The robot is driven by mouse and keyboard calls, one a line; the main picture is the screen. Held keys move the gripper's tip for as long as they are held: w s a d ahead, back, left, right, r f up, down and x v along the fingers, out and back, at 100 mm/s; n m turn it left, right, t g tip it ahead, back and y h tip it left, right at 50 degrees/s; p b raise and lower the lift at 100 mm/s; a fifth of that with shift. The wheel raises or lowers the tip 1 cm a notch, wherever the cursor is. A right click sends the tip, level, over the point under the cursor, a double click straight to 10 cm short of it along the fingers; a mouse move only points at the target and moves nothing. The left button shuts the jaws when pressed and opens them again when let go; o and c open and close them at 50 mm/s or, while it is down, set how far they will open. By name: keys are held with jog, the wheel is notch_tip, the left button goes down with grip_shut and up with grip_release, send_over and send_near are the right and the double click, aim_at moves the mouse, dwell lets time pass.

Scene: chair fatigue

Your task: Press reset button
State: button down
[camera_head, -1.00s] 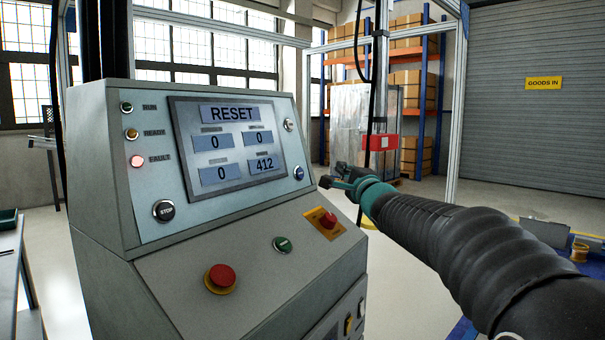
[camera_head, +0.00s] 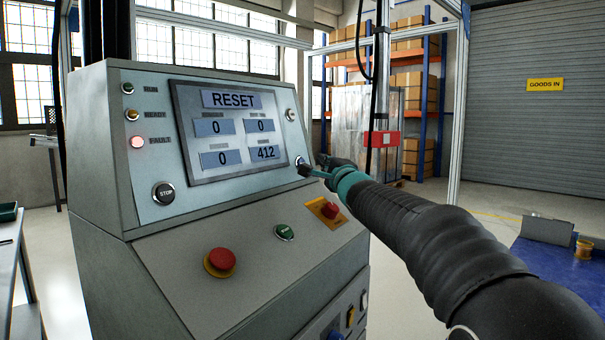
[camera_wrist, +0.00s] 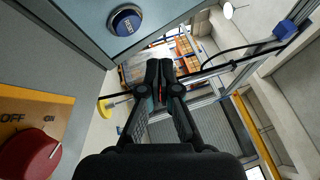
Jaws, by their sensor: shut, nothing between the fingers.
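The blue reset button (camera_wrist: 126,20) is on the sloped panel, at the upper left of the wrist view. In the head view the button (camera_head: 300,161) sits at the panel's right edge, partly covered by my gripper. My gripper (camera_head: 311,168) is shut and empty, its tip close to the button; contact cannot be told from the head view. In the wrist view the shut fingertips (camera_wrist: 160,66) lie right of and below the button, apart from it in the picture. The screen (camera_head: 230,130) reads RESET with 0, 0, 0 and 412. The red FAULT lamp (camera_head: 137,142) is lit.
A red mushroom button (camera_head: 221,260), a green button (camera_head: 284,232) and a red rotary switch (camera_head: 330,211) are on the lower console. The switch (camera_wrist: 30,150) is large at the wrist view's left. A black STOP button (camera_head: 163,193) is on the panel's left. Floor right of the console is open.

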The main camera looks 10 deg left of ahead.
jog(key=shift+w+a+f, duration=0.2)
jog(key=shift+w+a, duration=0.15)
jog(key=shift+a, duration=0.4)
jog(key=shift+w+a+f, duration=0.15)
jog(key=shift+w+a, duration=0.2)
jog(key=shift+a, duration=0.35)
jog(key=shift+a, duration=0.1)
dwell(0.4)
jog(key=shift+w+a+f+p, duration=0.1)
jog(key=shift+w+a+p, duration=0.1)
jog(key=shift+a+p, duration=0.15)
jog(key=shift+w+a+f, duration=0.1)
jog(key=shift+w+a, duration=0.05)
jog(key=shift+a, duration=0.1)
dwell(0.8)
jog(key=shift+d, duration=0.1)
jog(key=shift+s+d+p, duration=0.35)
jog(key=shift+d+p, duration=0.25)
jog(key=shift+p, duration=0.15)
jog(key=shift+r, duration=0.2)
